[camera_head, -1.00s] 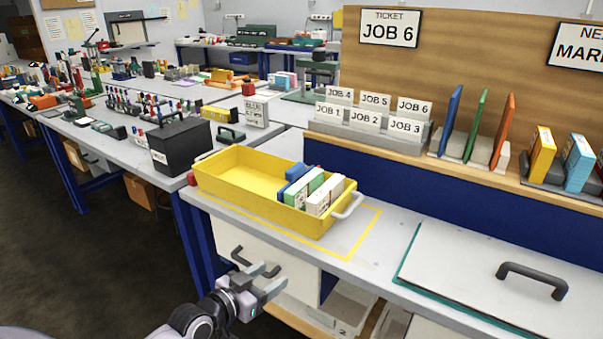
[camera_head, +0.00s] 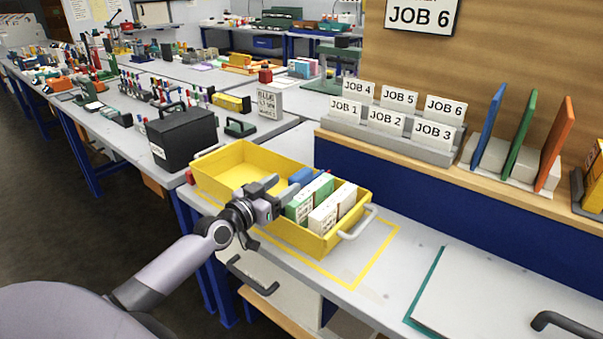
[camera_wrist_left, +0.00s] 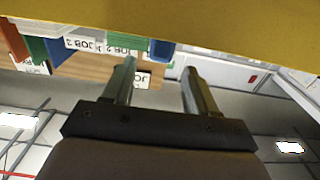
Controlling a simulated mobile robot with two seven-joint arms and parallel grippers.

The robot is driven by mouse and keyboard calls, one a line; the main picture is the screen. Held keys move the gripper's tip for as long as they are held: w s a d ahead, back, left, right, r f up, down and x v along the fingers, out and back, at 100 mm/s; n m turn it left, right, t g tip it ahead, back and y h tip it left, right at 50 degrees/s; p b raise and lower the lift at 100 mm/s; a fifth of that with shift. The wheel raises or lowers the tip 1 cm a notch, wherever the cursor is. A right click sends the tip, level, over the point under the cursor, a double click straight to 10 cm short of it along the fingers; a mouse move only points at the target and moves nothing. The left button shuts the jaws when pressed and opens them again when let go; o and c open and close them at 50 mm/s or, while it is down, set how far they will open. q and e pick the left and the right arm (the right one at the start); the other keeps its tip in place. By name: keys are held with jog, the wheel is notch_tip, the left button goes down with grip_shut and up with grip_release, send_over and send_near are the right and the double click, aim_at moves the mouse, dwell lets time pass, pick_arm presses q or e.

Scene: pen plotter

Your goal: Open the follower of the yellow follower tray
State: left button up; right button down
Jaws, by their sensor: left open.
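The yellow tray (camera_head: 222,160) stands on the bench, with a grey handle (camera_head: 359,222) at its right end. Its left half is empty. Green-and-white boxes (camera_head: 309,197) and white boxes (camera_head: 333,207) stand upright at its right end. A blue piece (camera_head: 300,175) sits against their left side; I cannot tell whether it is the follower. My left gripper (camera_head: 283,194) is open over the tray's near side, left of the boxes, partly hiding the tray. In the left wrist view the fingers (camera_wrist_left: 160,72) are apart with nothing between them, and the yellow tray wall (camera_wrist_left: 220,22) fills the top.
A black box (camera_head: 181,140) stands behind the tray to the left. A job-card rack (camera_head: 390,135) and coloured upright panels (camera_head: 521,135) stand on the raised shelf behind.

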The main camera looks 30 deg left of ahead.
aim_at(291, 180)
pick_arm(q)
jog(key=shift+w+d+b, duration=0.15)
jog(key=shift+w+b, duration=0.1)
jog(key=shift+w, duration=1.25)
jog(key=shift+w+d+b, duration=0.1)
jog(key=shift+w+b, duration=0.15)
jog(key=shift+w, duration=1.25)
grip_shut()
